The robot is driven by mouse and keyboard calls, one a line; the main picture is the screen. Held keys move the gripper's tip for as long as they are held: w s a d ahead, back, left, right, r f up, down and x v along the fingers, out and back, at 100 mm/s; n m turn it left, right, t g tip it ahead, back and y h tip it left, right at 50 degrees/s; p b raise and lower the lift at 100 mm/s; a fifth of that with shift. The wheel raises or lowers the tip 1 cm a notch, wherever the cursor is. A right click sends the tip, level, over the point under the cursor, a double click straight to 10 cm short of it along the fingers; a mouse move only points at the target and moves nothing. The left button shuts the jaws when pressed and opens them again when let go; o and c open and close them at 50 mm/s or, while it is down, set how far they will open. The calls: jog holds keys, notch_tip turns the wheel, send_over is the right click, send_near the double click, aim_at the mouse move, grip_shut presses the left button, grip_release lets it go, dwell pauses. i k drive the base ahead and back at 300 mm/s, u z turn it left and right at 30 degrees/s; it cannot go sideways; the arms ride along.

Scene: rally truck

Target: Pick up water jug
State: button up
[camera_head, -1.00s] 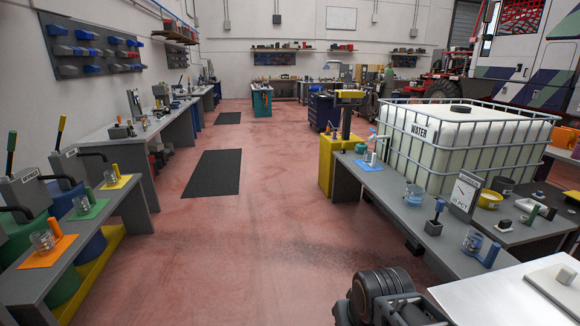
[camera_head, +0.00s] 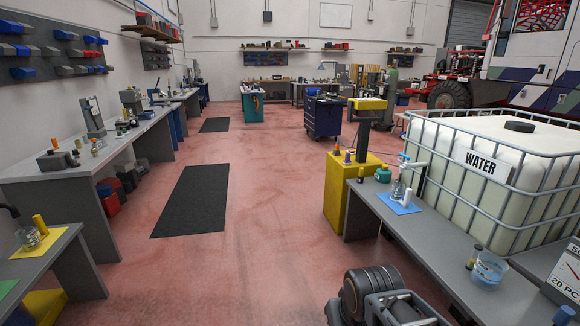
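A clear jug (camera_head: 397,191) stands upright on a blue mat (camera_head: 413,208) on the grey bench at the right. A white tap stands just above it, beside the white tank (camera_head: 530,160) labelled WATER. A second clear vessel with a bluish tint (camera_head: 488,270) stands nearer on the same bench, beside a small dark bottle. I cannot tell from the picture which vessel is the water jug. Dark joints of my arm show at the bottom, to the right of centre. My gripper's fingers are not visible.
The grey bench (camera_head: 425,238) runs along the right, with a yellow cabinet (camera_head: 350,190) at its far end. A wide red floor with black mats (camera_head: 190,202) lies open ahead. Benches line the left wall. A blue tool chest (camera_head: 323,118) stands farther back.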

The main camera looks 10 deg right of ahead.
aim_at(398, 190)
jog(key=i, duration=2.85)
jog(key=z, duration=1.35)
jog(key=i, duration=1)
